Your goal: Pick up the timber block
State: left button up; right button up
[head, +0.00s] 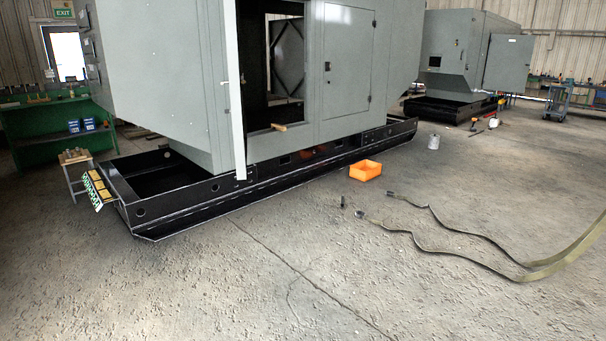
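A small tan block (279,127), which looks like timber, lies on the sill of the open doorway in the large grey enclosure (345,62). It is small in the picture, and part of it sticks out past the sill edge. Neither of my grippers shows in the head view, so nothing is seen near the block.
The enclosure stands on a black base frame (200,199), its narrow door (234,90) swung open. An orange bin (365,170), a metal can (434,142) and long straps (462,232) lie on the floor. A small stool (76,157) stands left.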

aim_at(278, 127)
jog(key=i, duration=4.75)
jog(key=i+u, duration=0.15)
jog(key=i, duration=0.4)
jog(key=i+l+u, duration=0.2)
jog(key=i, duration=0.3)
jog(key=i+l+u, duration=0.15)
jog(key=i, duration=0.4)
jog(key=i+l+u, duration=0.15)
jog(key=i, duration=0.35)
jog(key=i+l+u, duration=0.2)
jog(key=i+l, duration=0.25)
jog(key=i+l+u, duration=0.15)
jog(key=i+l, duration=0.15)
jog(key=i+l+u, duration=0.35)
jog(key=i+l, duration=0.15)
jog(key=l, duration=0.15)
jog(key=i+l+u, duration=0.15)
jog(key=l, duration=0.25)
jog(key=i+l+u, duration=0.15)
jog(key=i+l, duration=0.15)
jog(key=i+l+u, duration=0.2)
jog(key=l, duration=0.3)
